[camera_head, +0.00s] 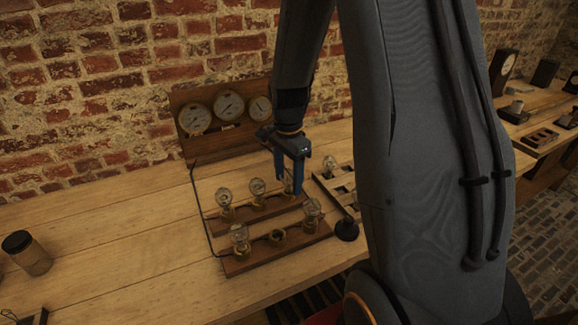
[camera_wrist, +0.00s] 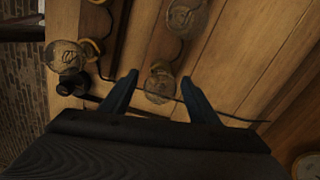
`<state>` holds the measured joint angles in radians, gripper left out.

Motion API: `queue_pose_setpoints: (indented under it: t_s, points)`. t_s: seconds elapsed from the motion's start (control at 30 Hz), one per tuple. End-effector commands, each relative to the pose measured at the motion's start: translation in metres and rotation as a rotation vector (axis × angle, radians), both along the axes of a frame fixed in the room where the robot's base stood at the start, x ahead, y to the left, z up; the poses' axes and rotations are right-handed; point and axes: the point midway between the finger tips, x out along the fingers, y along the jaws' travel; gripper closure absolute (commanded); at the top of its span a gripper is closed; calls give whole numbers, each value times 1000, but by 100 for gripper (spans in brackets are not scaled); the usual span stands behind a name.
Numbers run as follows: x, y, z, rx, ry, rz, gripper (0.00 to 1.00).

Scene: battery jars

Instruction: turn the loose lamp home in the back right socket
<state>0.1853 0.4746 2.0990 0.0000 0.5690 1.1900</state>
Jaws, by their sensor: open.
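The lamp in the back right socket (camera_head: 288,184) is a clear glass bulb with a brass base, partly hidden by my gripper's fingers in the head view. In the wrist view a bulb (camera_wrist: 160,86) shows between the blue fingertips, near a brass collar. My gripper (camera_head: 288,181) points down over the back right socket, with its fingers apart on either side of the bulb. The open fingers also show in the wrist view (camera_wrist: 159,79). I cannot tell whether they touch the glass, or how far the lamp is screwed in.
Other lamps stand close by: back left (camera_head: 224,197), back middle (camera_head: 257,187), front left (camera_head: 240,236) and front right (camera_head: 312,208). The front middle socket (camera_head: 277,237) is empty. A gauge panel (camera_head: 228,115) stands behind. A compartment tray (camera_head: 338,186) and a black knob (camera_head: 347,229) are at right.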

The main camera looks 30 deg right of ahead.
Motion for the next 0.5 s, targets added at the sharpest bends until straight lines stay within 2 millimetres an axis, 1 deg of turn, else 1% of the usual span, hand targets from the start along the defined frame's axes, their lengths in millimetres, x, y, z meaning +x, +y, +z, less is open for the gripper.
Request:
queue_pose_setpoints:
  t_s: [0.17,0.4,0.43,0.5]
  points:
    - [0,0,-9,0,0,1,45]
    - [0,0,-10,0,-1,1,45]
    - [0,0,-10,0,-1,1,46]
    - [0,0,-10,0,-1,1,58]
